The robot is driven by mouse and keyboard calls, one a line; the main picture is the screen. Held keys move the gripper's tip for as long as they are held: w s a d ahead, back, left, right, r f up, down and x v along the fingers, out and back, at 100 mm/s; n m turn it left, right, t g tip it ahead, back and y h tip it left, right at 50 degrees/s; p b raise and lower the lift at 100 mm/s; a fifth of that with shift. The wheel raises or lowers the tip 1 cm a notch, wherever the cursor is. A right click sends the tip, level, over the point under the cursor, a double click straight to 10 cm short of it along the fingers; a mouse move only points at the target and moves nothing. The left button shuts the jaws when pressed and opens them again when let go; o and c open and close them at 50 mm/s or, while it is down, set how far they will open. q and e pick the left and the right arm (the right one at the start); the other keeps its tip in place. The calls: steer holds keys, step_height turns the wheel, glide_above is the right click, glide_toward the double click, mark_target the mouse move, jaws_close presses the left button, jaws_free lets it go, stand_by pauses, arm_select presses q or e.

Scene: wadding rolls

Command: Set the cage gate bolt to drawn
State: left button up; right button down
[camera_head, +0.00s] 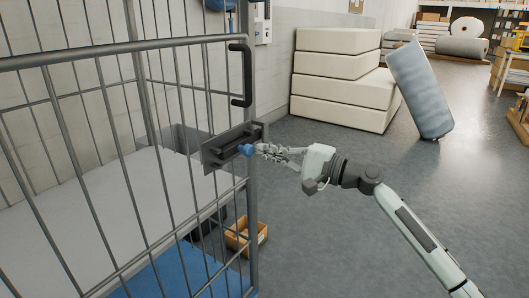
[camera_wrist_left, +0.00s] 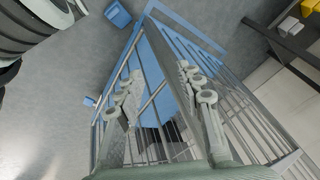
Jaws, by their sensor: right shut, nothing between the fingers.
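The grey barred cage gate (camera_head: 124,45) fills the left of the head view. The fingertips partly hide the bolt's near end. My left gripper (camera_wrist_left: 160,90) shows only in the left wrist view, open, its fingers apart over cage bars and a blue surface.
A black handle (camera_head: 241,75) stands on the gate above the bolt. A cardboard box (camera_head: 245,236) sits low behind the bars. White foam blocks (camera_head: 342,80) and a leaning grey-blue roll (camera_head: 421,90) stand behind.

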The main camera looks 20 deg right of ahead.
mark_target(232, 154)
stand_by(0.4)
